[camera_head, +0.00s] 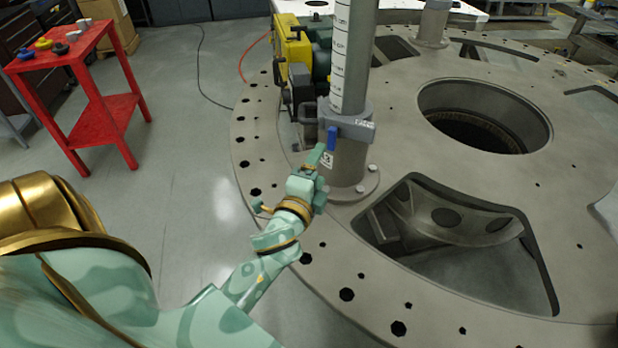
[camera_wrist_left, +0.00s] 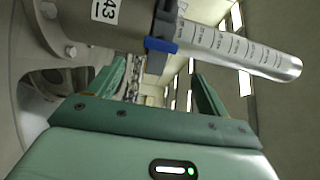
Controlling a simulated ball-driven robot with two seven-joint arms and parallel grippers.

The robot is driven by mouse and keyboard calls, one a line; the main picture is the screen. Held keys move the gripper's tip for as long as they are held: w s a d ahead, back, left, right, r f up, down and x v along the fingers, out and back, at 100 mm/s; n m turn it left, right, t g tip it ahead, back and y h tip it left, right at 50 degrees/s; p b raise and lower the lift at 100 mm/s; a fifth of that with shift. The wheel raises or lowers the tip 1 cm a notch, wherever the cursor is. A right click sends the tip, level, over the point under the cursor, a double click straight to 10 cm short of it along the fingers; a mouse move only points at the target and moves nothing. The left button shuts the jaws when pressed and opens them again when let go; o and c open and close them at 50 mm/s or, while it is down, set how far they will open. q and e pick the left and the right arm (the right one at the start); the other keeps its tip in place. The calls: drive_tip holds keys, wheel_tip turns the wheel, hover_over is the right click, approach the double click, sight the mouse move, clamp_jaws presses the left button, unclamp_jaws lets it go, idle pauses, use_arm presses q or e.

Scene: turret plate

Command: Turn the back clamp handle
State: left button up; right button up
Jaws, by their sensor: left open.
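A grey clamp (camera_head: 350,128) sits around a metal post with a marked scale (camera_head: 353,50). A small blue clamp handle (camera_head: 332,138) hangs from its near side. My left gripper (camera_head: 318,165) is just below and left of the blue handle, with its fingers pointing up toward it. In the left wrist view, the blue handle (camera_wrist_left: 160,45) shows ahead of my open left gripper (camera_wrist_left: 160,88), between the lines of its two fingers. I see no contact with the handle. My right gripper is not in view.
The post stands on a large round turret plate (camera_head: 400,95) with a round hole and cut-outs. A yellow and green machine (camera_head: 297,55) is behind the clamp. A red table (camera_head: 85,60) with small coloured parts stands at the left. The floor between is mostly clear.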

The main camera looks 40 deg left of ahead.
use_arm(q)
drive_tip(key=v, duration=0.5)
idle(0.4)
